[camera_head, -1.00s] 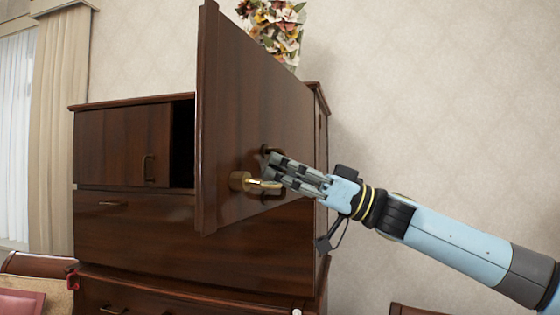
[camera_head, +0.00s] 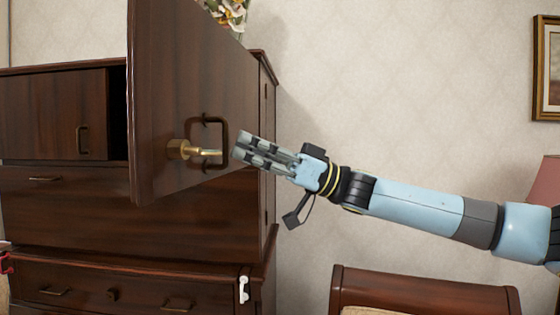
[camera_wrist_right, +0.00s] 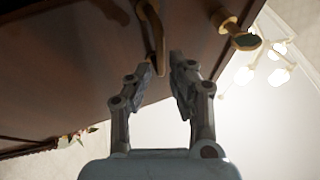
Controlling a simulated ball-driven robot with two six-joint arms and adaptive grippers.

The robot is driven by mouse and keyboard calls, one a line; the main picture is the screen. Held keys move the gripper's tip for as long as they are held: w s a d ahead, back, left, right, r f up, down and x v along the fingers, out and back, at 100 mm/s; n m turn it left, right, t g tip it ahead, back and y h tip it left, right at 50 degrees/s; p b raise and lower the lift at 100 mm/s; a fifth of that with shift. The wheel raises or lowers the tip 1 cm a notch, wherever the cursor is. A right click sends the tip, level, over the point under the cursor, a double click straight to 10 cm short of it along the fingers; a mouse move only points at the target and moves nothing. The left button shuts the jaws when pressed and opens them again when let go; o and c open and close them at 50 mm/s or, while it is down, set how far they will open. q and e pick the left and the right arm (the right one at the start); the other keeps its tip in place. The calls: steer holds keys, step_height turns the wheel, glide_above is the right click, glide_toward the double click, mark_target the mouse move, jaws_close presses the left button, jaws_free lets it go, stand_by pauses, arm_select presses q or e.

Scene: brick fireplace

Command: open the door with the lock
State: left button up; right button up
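The dark wooden door (camera_head: 165,90) of the cabinet stands swung out from the cabinet front. A brass lock with a key-like piece (camera_head: 180,150) sticks out from its face, and a dark bow handle (camera_head: 224,135) is beside it.
The cabinet (camera_head: 200,220) has drawers below and a closed door (camera_head: 75,115) at left, beside a dark opening. A wooden-framed piece of furniture (camera_head: 430,290) stands at the lower right. Flowers (camera_head: 230,12) are on top. Bare wall lies behind my right arm.

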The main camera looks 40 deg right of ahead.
steer(key=v, duration=0.7)
steer(key=shift+d, duration=0.25)
steer(key=shift+s+f, duration=0.1)
